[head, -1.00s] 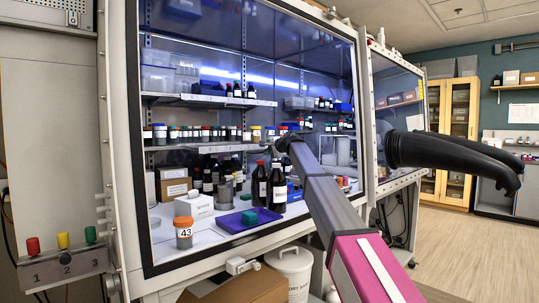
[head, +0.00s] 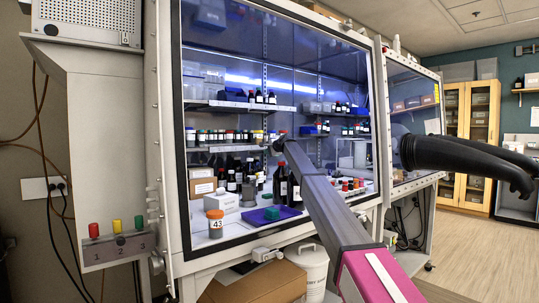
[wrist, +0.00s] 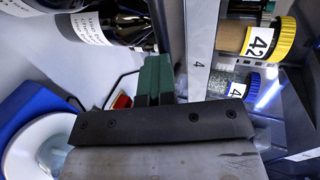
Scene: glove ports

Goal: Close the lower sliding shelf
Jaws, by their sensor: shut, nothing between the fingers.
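The lower sliding shelf (head: 230,148) carries a row of jars inside the glass-fronted cabinet, below the upper shelf (head: 230,104). In the head view my gripper is mostly hidden behind the end of my arm, near the shelf's right end. In the wrist view my gripper (wrist: 153,68) shows two green fingers pressed together, empty. A metal shelf edge marked 4 (wrist: 203,45) runs close beside the fingertips; I cannot tell whether they touch. Yellow-lidded jar 42 (wrist: 264,40) is on the far side of that edge. How far the shelf sticks out is unclear.
Dark bottles (head: 280,183) stand on the cabinet floor below the shelf, and their tops show close to my fingers in the wrist view. A black glove (head: 455,155) sticks out at right.

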